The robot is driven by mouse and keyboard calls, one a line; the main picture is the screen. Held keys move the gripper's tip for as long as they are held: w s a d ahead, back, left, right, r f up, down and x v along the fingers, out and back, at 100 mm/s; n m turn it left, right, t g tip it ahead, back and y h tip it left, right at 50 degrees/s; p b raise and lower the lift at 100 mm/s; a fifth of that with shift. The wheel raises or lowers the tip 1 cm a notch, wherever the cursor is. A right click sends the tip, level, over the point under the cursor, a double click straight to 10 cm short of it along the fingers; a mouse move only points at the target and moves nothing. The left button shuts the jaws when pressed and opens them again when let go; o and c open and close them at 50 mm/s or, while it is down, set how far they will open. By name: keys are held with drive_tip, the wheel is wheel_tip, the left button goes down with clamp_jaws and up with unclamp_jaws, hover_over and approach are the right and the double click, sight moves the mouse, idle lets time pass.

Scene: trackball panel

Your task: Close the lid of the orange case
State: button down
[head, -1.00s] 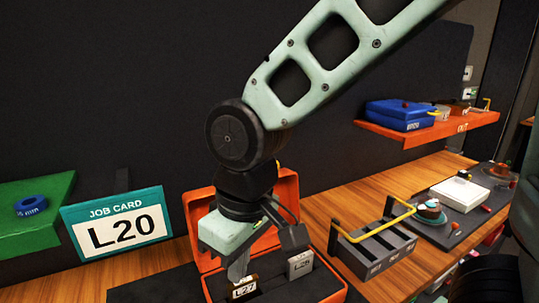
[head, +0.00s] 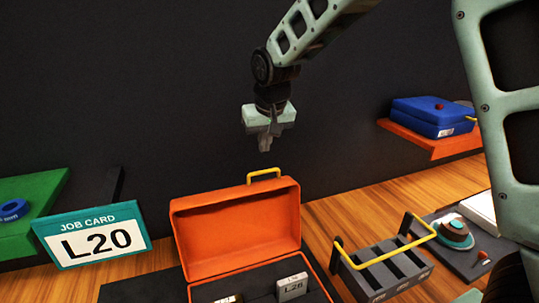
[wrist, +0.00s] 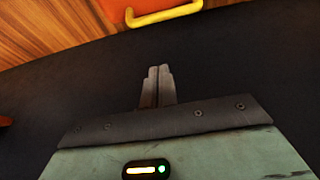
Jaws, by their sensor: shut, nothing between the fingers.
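The orange case (head: 240,262) stands open on a dark mat at the bottom middle of the head view. Its lid (head: 238,222) is raised at the back, with a yellow handle (head: 264,173) on its top edge. A block marked L26 (head: 292,287) sits inside, and another block (head: 230,298) is partly cut off by the frame. My gripper (head: 265,147) is shut and empty, above and behind the lid, apart from it. In the wrist view the fingertips (wrist: 158,72) are together, and the yellow handle (wrist: 163,14) shows beyond them at the top.
A job card reading L20 (head: 95,235) stands at left beside a green shelf (head: 40,215) with a blue ring. A grey slotted rack (head: 380,270) with a yellow handle is right of the case. An orange shelf (head: 425,142) holds a blue case (head: 433,117).

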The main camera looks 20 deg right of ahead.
drive_tip(key=s+f+p, duration=0.1)
drive_tip(key=f, duration=0.1)
drive_tip(key=s+f+p, duration=0.1)
drive_tip(key=p, duration=0.1)
drive_tip(key=shift+s+f, duration=0.35)
drive_tip(key=shift+s, duration=0.05)
drive_tip(key=shift+b, duration=0.3)
